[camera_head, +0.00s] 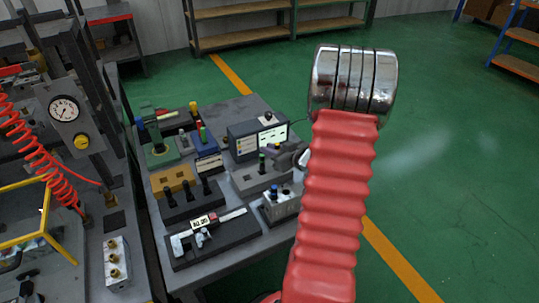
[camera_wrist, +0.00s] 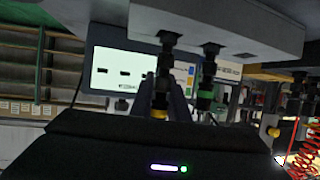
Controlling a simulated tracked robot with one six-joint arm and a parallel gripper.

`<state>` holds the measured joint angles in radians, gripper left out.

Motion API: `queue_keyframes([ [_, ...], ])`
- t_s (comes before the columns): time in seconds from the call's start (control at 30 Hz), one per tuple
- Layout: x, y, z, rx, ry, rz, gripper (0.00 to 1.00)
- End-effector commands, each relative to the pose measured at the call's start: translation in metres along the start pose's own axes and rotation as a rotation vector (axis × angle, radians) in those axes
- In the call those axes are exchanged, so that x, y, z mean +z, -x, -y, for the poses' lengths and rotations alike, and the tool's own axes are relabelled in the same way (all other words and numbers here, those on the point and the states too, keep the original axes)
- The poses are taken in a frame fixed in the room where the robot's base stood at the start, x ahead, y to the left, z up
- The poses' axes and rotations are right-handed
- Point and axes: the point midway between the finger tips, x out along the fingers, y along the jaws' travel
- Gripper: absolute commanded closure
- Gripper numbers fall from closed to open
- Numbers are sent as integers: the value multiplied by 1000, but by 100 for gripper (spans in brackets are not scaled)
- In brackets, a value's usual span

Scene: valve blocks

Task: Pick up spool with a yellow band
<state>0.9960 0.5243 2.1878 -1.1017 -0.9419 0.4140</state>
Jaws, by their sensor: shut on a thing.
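The spool with a yellow band (camera_wrist: 159,113) is a slim black piece in the middle of the wrist view. It lines up with a dark collar under the pale block at the top of that upside-down picture. I cannot tell whether it is still seated. My gripper (camera_wrist: 163,98) is shut on it, one grey finger on each side. In the head view my gripper (camera_head: 289,159) is at the right of the grey valve block (camera_head: 252,181), and the held spool cannot be made out there. A green-banded spool (camera_head: 262,161) stands in that block, also showing in the wrist view (camera_wrist: 205,93).
A grey bench (camera_head: 222,262) carries a display box (camera_head: 257,137), a silver block with a blue-topped piece (camera_head: 280,203), a caliper on a dark plate (camera_head: 212,238) and a yellow block (camera_head: 173,180). Green floor at the right is open.

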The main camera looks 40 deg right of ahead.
Motion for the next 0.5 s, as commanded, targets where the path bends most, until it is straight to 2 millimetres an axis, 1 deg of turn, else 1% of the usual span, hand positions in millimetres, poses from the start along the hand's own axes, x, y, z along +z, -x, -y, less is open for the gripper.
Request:
queue_keyframes([
  [0.03,-9,3,-1,2,4,-3,100],
  [0.3,-47,19,0,2,4,-3,100],
  [0.4,-58,23,0,1,3,-3,100],
  [0.5,-65,26,0,1,2,-2,100],
])
